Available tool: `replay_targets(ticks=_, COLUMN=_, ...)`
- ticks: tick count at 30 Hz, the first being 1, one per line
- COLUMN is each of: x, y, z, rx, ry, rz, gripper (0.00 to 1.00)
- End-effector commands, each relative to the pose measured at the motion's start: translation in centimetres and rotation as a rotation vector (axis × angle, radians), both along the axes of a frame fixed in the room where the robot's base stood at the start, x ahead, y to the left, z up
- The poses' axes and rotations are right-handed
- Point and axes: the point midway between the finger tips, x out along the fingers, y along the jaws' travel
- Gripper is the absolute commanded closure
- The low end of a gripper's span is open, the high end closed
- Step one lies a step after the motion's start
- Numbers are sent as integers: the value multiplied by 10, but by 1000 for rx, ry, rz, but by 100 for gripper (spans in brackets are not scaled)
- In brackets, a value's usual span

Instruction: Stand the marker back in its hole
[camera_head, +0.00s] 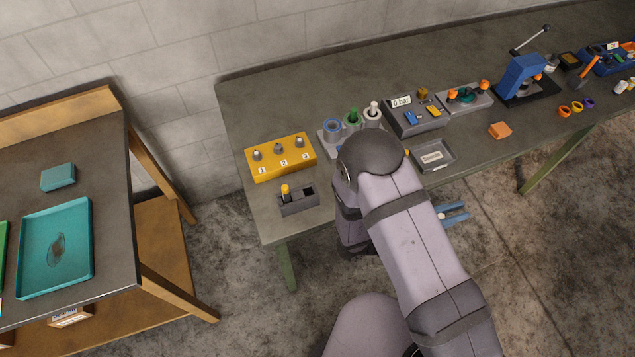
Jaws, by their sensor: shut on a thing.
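My gripper (456,214) shows as two blue fingers to the right of my arm, off the table's front edge and above the floor. It is shut on a small pale thing (441,216), mostly hidden by my arm; I cannot tell from this view if it is a marker. A dark grey block (300,207) sits at the table's left front corner. A yellow-topped dark piece (286,191) stands upright in its left side. The right side shows a dark, empty-looking opening (308,191).
A yellow block (282,170) with numbered knobs stands behind the grey block. A rack with blue, green and white pieces (352,118) is partly hidden by my elbow. A grey tray (449,157) lies near the front edge. A separate bench with a teal tray (27,284) stands left.

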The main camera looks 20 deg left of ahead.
Motion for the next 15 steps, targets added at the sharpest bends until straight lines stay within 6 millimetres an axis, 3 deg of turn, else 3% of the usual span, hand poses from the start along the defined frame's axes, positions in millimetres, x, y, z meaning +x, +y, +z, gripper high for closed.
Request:
replay_targets(ticks=1, x=3, y=11, z=-8, rx=3, ry=-4, rz=21, gripper=100)
replay_targets(ticks=6, x=14, y=60, z=-5, rx=8, ry=-10, rz=104, gripper=100)
replay_targets(ticks=11, x=25, y=117, z=16, rx=8, ry=-10, rz=267, gripper=100)
replay_targets(ticks=15, x=36, y=175, z=40, rx=5, ry=-9, rz=491, gripper=100)
